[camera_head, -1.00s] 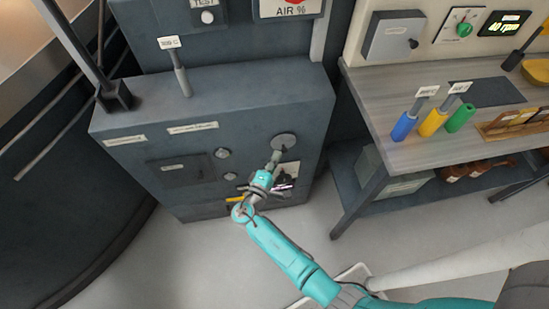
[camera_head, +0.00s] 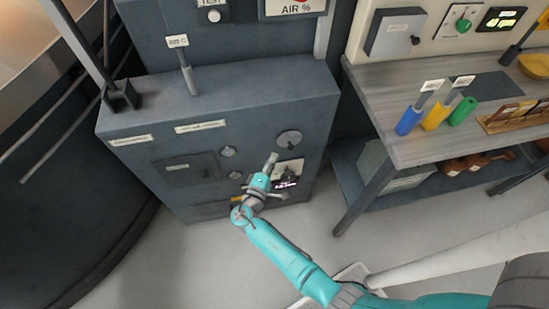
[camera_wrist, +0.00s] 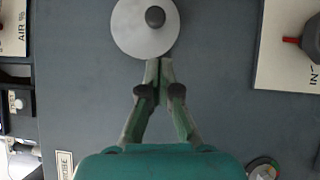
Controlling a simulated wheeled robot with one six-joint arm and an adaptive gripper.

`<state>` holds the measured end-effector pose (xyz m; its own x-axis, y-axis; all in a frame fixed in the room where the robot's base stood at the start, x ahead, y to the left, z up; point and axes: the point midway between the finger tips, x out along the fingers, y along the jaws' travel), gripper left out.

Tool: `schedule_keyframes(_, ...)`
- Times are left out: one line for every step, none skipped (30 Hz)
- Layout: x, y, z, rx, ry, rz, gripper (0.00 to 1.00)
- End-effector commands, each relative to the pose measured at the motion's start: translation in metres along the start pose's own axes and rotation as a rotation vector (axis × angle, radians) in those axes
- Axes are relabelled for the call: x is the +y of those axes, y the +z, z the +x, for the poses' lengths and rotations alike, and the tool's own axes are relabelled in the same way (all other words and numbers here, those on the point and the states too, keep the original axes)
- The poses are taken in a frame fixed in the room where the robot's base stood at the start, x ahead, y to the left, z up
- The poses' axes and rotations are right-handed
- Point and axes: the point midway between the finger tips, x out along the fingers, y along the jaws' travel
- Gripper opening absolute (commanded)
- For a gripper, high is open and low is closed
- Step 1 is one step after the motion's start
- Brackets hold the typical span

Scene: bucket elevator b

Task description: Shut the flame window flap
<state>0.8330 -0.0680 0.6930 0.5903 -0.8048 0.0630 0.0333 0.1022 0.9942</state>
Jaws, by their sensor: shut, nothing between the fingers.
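A round pale-grey disc (camera_head: 289,139), which looks like the flame window flap, sits on the right of the dark blue-grey cabinet front. In the wrist view the disc (camera_wrist: 138,40) lies flat against the panel, with a dark knob (camera_wrist: 155,16) right of its middle. My gripper (camera_head: 273,157) is shut and empty, just below and left of the disc in the head view. In the wrist view its fingertips (camera_wrist: 159,64) meet just below the disc's lower right edge. I cannot tell whether they touch it. The window itself is not seen.
A dark switch on a pale plate (camera_head: 287,172) sits below the disc. A small round knob (camera_head: 229,151) and a dark hatch (camera_head: 188,169) are to the left. A workbench (camera_head: 400,85) with coloured-handled tools stands at right. Open floor lies in front.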

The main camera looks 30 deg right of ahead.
Motion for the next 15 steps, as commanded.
schedule_keyframes(-0.001,0.000,-0.009,0.005,0.000,-0.001,0.00)
schedule_keyframes(-0.001,-0.001,-0.014,0.005,-0.001,-0.001,0.00)
schedule_keyframes(-0.001,0.000,-0.020,0.005,-0.001,-0.001,0.00)
schedule_keyframes(-0.001,0.000,-0.024,0.006,-0.001,-0.001,0.00)
schedule_keyframes(-0.002,-0.001,-0.029,0.006,-0.001,-0.001,0.00)
schedule_keyframes(-0.002,-0.001,-0.035,0.006,0.000,-0.001,0.00)
schedule_keyframes(-0.002,-0.001,-0.039,0.007,0.000,-0.001,0.00)
schedule_keyframes(-0.002,-0.001,-0.045,0.007,0.000,-0.001,0.00)
schedule_keyframes(-0.002,-0.001,-0.051,0.007,0.000,-0.001,0.00)
schedule_keyframes(-0.002,-0.001,-0.056,0.008,0.000,-0.001,0.00)
schedule_keyframes(-0.002,-0.001,-0.061,0.007,0.001,-0.001,0.00)
schedule_keyframes(-0.002,-0.001,-0.067,0.007,0.000,-0.001,0.00)
schedule_keyframes(-0.003,-0.001,-0.072,0.007,0.000,-0.001,0.00)
schedule_keyframes(-0.003,-0.001,-0.076,0.006,0.000,-0.001,0.00)
schedule_keyframes(-0.003,-0.001,-0.081,0.007,0.000,-0.001,0.00)
